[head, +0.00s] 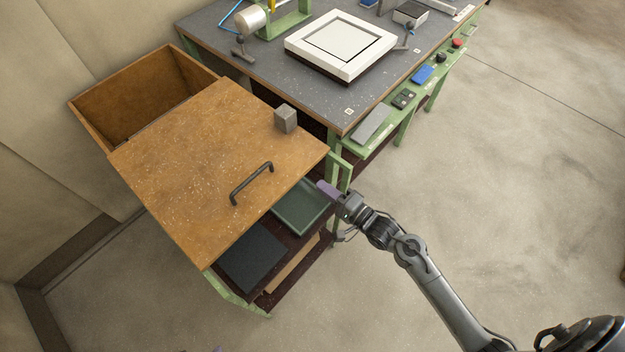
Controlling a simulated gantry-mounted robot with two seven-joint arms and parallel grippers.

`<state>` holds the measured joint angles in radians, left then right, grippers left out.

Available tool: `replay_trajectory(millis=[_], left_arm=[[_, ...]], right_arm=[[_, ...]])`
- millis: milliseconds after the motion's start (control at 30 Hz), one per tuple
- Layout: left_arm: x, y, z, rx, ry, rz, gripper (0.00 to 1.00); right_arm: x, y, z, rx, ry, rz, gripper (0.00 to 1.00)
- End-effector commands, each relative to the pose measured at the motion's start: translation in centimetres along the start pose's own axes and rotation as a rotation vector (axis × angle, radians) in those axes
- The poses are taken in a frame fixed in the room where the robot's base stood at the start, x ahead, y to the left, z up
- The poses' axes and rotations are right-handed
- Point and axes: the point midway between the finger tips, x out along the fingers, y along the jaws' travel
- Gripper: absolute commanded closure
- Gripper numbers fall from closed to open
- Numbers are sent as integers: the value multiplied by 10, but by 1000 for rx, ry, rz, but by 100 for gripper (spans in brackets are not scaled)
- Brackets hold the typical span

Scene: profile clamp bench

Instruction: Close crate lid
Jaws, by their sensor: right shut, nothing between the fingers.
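The wooden crate (87,106) stands at the left in the head view, its back part open and empty as far as I see. Its flat wooden lid (190,165) reaches from the crate's middle out over the front, leaving the back uncovered. A dark bar handle (251,184) is on the lid near its front right edge. A small grey block (286,118) stands on the lid near its right edge. My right gripper (324,188) is shut and empty, just off the lid's right corner, apart from the handle. A purple bit at the bottom edge may be my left gripper (217,349).
Below the lid, a green shelf frame holds a green tray (302,205) and a dark panel (252,258). A grey-topped bench (240,60) with a white frame (340,45) and clamps stands behind. The floor at the right is clear.

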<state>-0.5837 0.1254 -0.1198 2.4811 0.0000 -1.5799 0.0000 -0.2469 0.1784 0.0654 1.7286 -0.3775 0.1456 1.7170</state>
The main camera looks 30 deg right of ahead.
Motion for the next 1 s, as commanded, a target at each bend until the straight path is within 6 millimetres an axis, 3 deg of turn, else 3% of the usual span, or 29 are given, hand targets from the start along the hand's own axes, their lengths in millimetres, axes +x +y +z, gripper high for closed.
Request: replay_trajectory(millis=[200,400,1000], left_arm=[[9,2,2,-8,2,7,0],[12,3,2,-11,3,9,0],[9,0,2,2,2,-2,0]], right_arm=[[32,1,0,0,1,-2,100],[47,0,0,0,0,0,100],[49,-1,-2,1,4,0,100]])
